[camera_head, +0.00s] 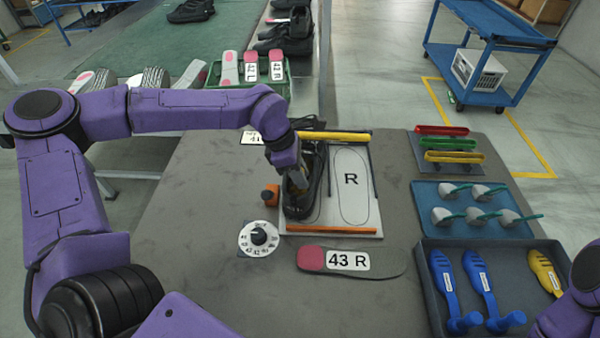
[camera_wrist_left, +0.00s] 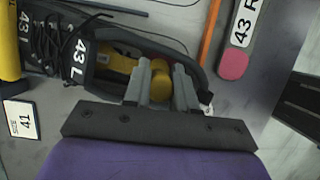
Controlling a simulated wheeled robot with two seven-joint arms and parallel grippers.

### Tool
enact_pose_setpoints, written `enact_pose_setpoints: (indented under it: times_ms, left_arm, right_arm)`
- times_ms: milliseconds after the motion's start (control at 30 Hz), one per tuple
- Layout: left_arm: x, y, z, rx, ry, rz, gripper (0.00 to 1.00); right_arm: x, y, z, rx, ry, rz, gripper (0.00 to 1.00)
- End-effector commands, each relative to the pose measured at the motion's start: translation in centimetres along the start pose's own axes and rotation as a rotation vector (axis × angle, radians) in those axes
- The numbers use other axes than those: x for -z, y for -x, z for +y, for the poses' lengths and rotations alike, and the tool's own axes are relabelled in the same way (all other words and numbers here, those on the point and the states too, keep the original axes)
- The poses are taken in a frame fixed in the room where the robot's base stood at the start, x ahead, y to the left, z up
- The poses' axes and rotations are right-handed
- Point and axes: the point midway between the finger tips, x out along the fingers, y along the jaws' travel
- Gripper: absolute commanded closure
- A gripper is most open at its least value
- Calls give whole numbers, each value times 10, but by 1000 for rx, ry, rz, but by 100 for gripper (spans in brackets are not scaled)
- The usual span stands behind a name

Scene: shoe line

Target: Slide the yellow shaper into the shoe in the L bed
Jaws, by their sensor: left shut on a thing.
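The black shoe (camera_head: 314,170) marked 43 L lies in the L bed, beside the outlined R bed (camera_head: 368,207), which is empty. In the left wrist view the shoe (camera_wrist_left: 60,45) shows its laces and its opening. My left gripper (camera_head: 297,185) is at the heel end of the shoe, pointing down into it. Its fingers (camera_wrist_left: 162,90) are shut on the knob of the yellow shaper (camera_wrist_left: 160,72). The shaper's yellow front part lies inside the shoe opening; its tip is hidden. My right gripper is out of view.
A 43 R insole (camera_head: 387,264) lies in front of the beds, with a dial (camera_head: 258,238) to its left. An orange block (camera_head: 271,195) stands beside the L bed. A tray (camera_head: 432,245) at right holds blue shapers (camera_head: 483,283) and another yellow shaper (camera_head: 545,272).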

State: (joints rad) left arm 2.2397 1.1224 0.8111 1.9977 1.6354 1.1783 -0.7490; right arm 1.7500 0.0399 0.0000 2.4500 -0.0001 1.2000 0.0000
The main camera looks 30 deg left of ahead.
Motion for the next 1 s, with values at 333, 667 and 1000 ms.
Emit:
enact_pose_setpoints:
  times_ms: [333, 667, 1000]
  left_arm:
    - [0, 0, 0, -1, 0, -1, 44]
    - [0, 0, 0, 0, 0, 0, 44]
    - [0, 0, 0, 0, 0, 0, 44]
  right_arm:
    - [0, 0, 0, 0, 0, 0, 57]
    - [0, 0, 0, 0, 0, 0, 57]
    - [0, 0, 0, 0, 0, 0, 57]
